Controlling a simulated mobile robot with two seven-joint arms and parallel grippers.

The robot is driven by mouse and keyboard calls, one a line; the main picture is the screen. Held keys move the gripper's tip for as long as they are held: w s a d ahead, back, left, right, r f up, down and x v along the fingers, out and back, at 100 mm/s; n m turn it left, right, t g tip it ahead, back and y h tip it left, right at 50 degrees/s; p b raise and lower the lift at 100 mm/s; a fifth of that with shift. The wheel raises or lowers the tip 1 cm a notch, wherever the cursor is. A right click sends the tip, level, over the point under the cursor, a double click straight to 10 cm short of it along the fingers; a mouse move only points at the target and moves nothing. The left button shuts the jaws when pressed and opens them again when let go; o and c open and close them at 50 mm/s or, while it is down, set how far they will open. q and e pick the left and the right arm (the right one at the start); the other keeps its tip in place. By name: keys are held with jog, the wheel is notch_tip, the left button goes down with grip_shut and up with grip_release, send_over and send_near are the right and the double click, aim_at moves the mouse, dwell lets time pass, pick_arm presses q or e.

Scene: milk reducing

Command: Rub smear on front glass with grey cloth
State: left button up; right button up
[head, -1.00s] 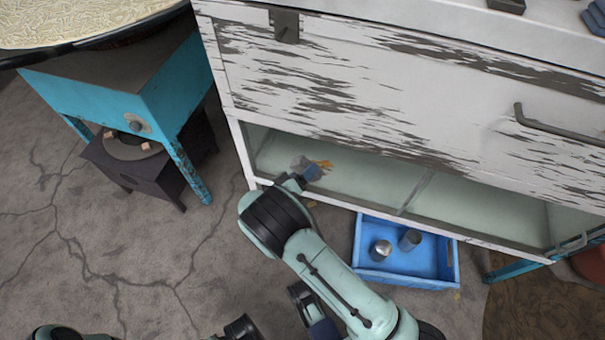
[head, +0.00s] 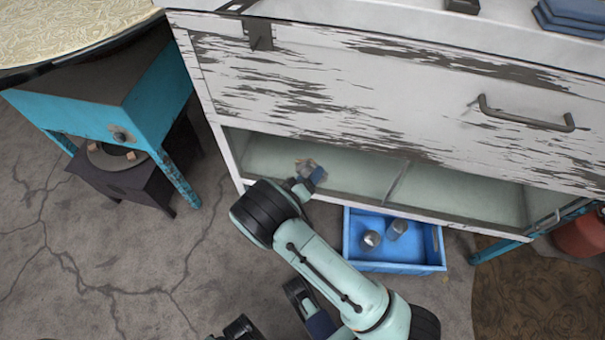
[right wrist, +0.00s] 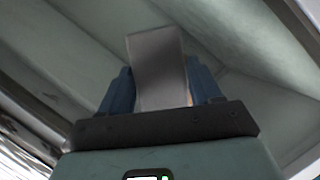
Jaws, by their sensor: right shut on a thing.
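My right gripper (head: 314,177) reaches into the low glass-fronted part of the white cabinet, at its left end. It is shut on the grey cloth (head: 304,164). In the right wrist view the cloth (right wrist: 156,58) stands up between the two blue fingers of the gripper (right wrist: 160,88). The front glass (head: 350,180) looks pale green; I cannot tell whether the cloth touches it. The smear is not clear in the head view now. A small orange-tan patch shows beside the cloth in the right wrist view. My left gripper is not clearly in view.
A blue tray (head: 437,245) with two metal cups (head: 371,238) lies on the floor below the cabinet. A turquoise stand (head: 150,115) with a burner (head: 115,155) is at the left. A red container (head: 580,236) is at the far right. Cracked floor at the left is open.

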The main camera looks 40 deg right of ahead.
aim_at(299, 171)
jog(key=shift+w+a+r+p, duration=0.1)
jog(key=shift+w+r+p, duration=0.1)
jog(key=shift+r, duration=0.2)
jog(key=shift+w+a+r+p, duration=0.1)
jog(key=shift+r+p, duration=0.05)
jog(key=shift+r, duration=0.2)
jog(key=shift+w+a+r+b, duration=0.1)
jog(key=shift+w+a+b, duration=0.3)
jog(key=shift+w+a, duration=0.45)
jog(key=shift+w+a+b, duration=0.75)
jog(key=shift+w+a, duration=0.35)
jog(key=shift+w, duration=0.3)
jog(key=shift+d+r+p, duration=0.1)
jog(key=shift+r+p, duration=0.45)
jog(key=shift+r, duration=0.35)
jog(key=shift+s+d+p, duration=0.6)
jog(key=shift+s+d, duration=0.45)
jog(key=shift+s, duration=0.2)
jog(key=s+d, duration=0.1)
jog(key=s+d+p, duration=0.1)
jog(key=s, duration=0.1)
jog(key=shift+s+d+f, duration=0.1)
jog(key=shift+s+d, duration=0.1)
jog(key=shift+d, duration=0.05)
